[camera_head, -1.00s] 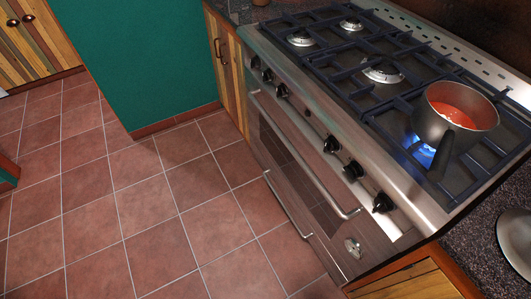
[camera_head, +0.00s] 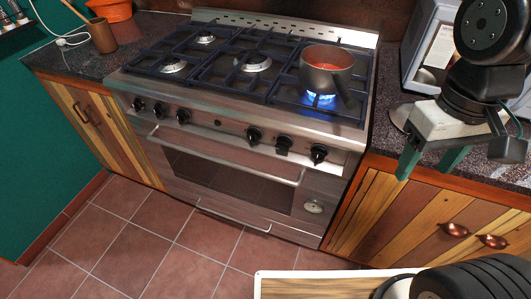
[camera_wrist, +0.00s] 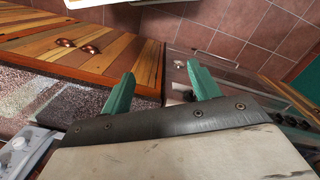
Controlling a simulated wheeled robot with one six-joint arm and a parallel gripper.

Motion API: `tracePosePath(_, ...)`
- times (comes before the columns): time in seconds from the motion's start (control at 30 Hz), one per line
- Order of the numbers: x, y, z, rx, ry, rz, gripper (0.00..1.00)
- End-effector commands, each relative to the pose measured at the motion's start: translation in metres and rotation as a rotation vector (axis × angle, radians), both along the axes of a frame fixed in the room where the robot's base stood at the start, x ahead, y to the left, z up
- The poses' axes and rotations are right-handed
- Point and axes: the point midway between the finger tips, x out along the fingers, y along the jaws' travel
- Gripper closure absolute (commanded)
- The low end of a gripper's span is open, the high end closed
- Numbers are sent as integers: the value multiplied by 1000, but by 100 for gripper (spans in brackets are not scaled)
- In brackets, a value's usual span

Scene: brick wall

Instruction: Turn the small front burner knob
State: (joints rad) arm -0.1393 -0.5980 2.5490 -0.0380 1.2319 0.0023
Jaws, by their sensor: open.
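The stove (camera_head: 230,165) has a row of black knobs along its front panel. The left group holds knobs (camera_head: 137,104), (camera_head: 158,109) and (camera_head: 183,116); the right group holds knobs (camera_head: 254,135), (camera_head: 284,145) and (camera_head: 318,153). I cannot tell which one serves the small front burner. A small front burner (camera_head: 173,65) sits at the left of the cooktop, unlit. My gripper (camera_head: 424,170) is open and empty, right of the stove and apart from the knobs, in front of the right counter. Its green fingers show spread in the wrist view (camera_wrist: 161,74).
The oven handle (camera_head: 225,155) sticks out below the knobs. Wooden cabinets (camera_head: 440,210) flank the stove. The tiled floor (camera_head: 150,245) before it is clear.

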Motion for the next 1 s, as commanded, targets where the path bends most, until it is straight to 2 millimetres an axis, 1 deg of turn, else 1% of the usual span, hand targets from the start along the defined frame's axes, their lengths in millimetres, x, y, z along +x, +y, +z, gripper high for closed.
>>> tracePosePath(0.03,4,7,-12,-32,66,60,39)
tracePosePath(0.1,10,13,-27,-93,147,146,39)
tracePosePath(0.17,16,17,-40,-155,212,223,39)
tracePosePath(0.37,37,27,-80,-413,399,502,39)
tracePosePath(0.57,68,41,-119,-728,537,815,39)
tracePosePath(0.67,87,54,-140,-901,581,982,39)
tracePosePath(0.77,106,72,-163,-1083,607,1157,39)
tracePosePath(0.87,126,96,-189,-1273,609,1342,39)
tracePosePath(0.97,144,126,-217,-1461,581,1528,39)
tracePosePath(1.0,150,139,-229,-1534,561,1600,39)
